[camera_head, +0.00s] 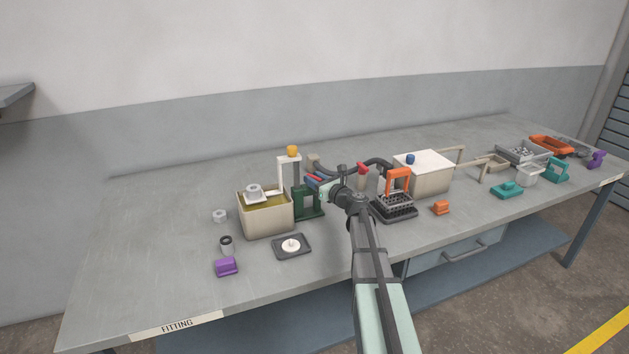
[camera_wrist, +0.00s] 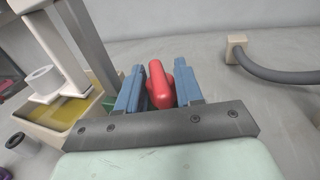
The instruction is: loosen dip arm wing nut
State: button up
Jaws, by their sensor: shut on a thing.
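My gripper (camera_head: 314,180) reaches over the bench to the right of the dip tank (camera_head: 268,222). In the wrist view my gripper (camera_wrist: 160,72) has its two blue fingers shut on a red wing nut (camera_wrist: 158,88). Its lower part is hidden by the gripper. In the head view the wing nut is mostly hidden by the fingers. The dip arm (camera_head: 283,168) is a pale frame with a yellow knob (camera_head: 292,151) on top, beside a green stand (camera_head: 306,206).
A dark tray (camera_head: 292,253), a purple block (camera_head: 226,266) and small cylinders stand near the tank. A black rack with an orange handle (camera_head: 398,174) and a white-topped box (camera_head: 424,160) stand right of my arm. A grey hose (camera_wrist: 275,75) runs behind.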

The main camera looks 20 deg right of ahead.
aim_at(315, 176)
jog(key=n+g+y, duration=0.4)
jog(key=y, duration=0.1)
jog(key=n+g+y, duration=0.1)
jog(key=n+y, duration=0.1)
jog(key=y, duration=0.1)
jog(key=shift+w+d+g, duration=0.2)
jog(key=shift+w+g, duration=0.1)
jog(key=shift+g, duration=0.1)
jog(key=shift+s+a+n+g+y, duration=0.1)
jog(key=shift+n+g+y, duration=1.6)
jog(key=shift+n+g, duration=0.7)
jog(key=shift+s+g, duration=0.1)
jog(key=shift+g, duration=0.6)
jog(key=o, duration=0.9)
jog(key=shift+o, duration=0.2)
jog(key=shift+r, duration=0.1)
notch_tip(315, 176, up, 10)
jog(key=shift+f, duration=0.1)
